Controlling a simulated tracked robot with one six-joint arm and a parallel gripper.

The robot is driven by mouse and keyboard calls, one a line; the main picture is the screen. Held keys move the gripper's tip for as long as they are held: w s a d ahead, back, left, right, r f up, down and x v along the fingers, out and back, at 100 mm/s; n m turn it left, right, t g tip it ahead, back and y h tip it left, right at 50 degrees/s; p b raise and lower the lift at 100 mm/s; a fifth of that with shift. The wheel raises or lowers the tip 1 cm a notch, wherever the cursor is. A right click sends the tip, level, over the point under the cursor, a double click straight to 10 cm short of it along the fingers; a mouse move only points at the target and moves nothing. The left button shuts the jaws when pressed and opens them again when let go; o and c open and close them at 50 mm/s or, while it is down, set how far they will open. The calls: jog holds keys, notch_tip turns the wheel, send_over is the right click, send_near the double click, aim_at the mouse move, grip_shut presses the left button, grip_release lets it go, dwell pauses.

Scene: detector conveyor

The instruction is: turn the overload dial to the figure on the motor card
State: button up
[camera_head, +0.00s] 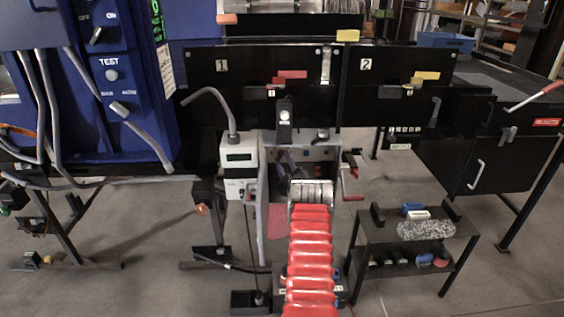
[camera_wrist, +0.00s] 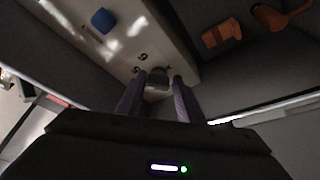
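In the wrist view, a dark round dial (camera_wrist: 158,76) sits on a pale panel (camera_wrist: 150,40). Dark printed figures stand around it. One at the upper left looks like a 6; the others are too dim or partly hidden to read surely. The dial's setting cannot be read. My gripper (camera_wrist: 160,80) has its two purple fingers on either side of the dial, apart from each other. Contact with the dial is not clear. I cannot make out a motor card.
A blue button (camera_wrist: 103,20) is on the pale panel; orange parts (camera_wrist: 222,33) lie right. A low black table (camera_head: 385,230) stands lower right. A blue TEST cabinet (camera_head: 115,95) is left.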

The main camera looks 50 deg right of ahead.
jog(key=o, duration=0.3)
jog(key=shift+w+r, duration=0.1)
jog(key=shift+r, duration=0.05)
jog(key=shift+a, duration=0.1)
jog(key=v, duration=1.3)
jog(key=shift+s+f, duration=0.25)
jog(key=shift+s, duration=0.15)
jog(key=shift+a, duration=0.1)
